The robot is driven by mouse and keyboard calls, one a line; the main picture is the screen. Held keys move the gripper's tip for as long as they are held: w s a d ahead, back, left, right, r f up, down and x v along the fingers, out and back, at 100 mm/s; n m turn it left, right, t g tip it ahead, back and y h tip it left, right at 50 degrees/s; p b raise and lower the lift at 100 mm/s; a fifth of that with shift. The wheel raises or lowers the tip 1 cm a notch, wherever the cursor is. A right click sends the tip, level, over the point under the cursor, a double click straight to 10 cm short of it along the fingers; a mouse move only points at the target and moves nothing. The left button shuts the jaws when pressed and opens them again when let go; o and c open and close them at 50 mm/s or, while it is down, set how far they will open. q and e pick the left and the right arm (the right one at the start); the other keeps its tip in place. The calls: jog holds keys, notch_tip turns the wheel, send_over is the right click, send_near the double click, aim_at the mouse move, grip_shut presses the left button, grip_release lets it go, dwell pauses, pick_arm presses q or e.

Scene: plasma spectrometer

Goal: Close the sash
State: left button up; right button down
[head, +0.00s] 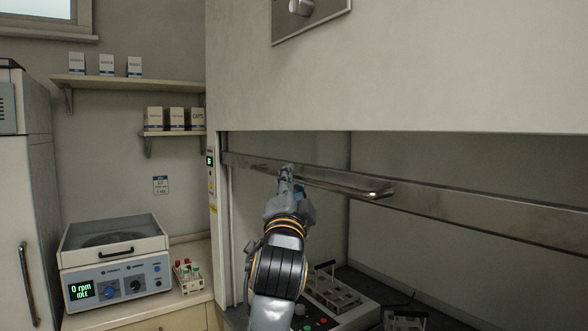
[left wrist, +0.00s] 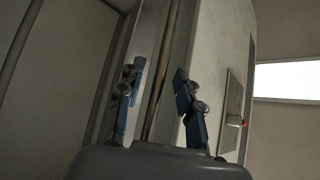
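The fume hood sash shows as a metal lower rail (head: 480,210) crossing the hood's opening, with a bar handle (head: 345,187) along it. The sash is raised, with a wide opening below the rail. My left gripper (head: 287,172) is at the handle's left end, in front of the rail. In the left wrist view my left gripper (left wrist: 160,95) has its two blue fingers spread apart. A thin brownish metal bar (left wrist: 164,65) runs between them, with gaps visible on both sides. The exact contact at the handle is hidden in the head view. My right gripper is not in view.
Inside the hood are a device with a rack (head: 334,292) and a second rack (head: 405,320). Left of the hood, a centrifuge (head: 115,262) and a tube rack (head: 188,277) stand on the counter. Shelves (head: 130,84) with boxes hang on the wall.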

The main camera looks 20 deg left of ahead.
pick_arm(q)
jog(key=shift+x, duration=1)
grip_shut()
jog(key=shift+f, duration=0.1)
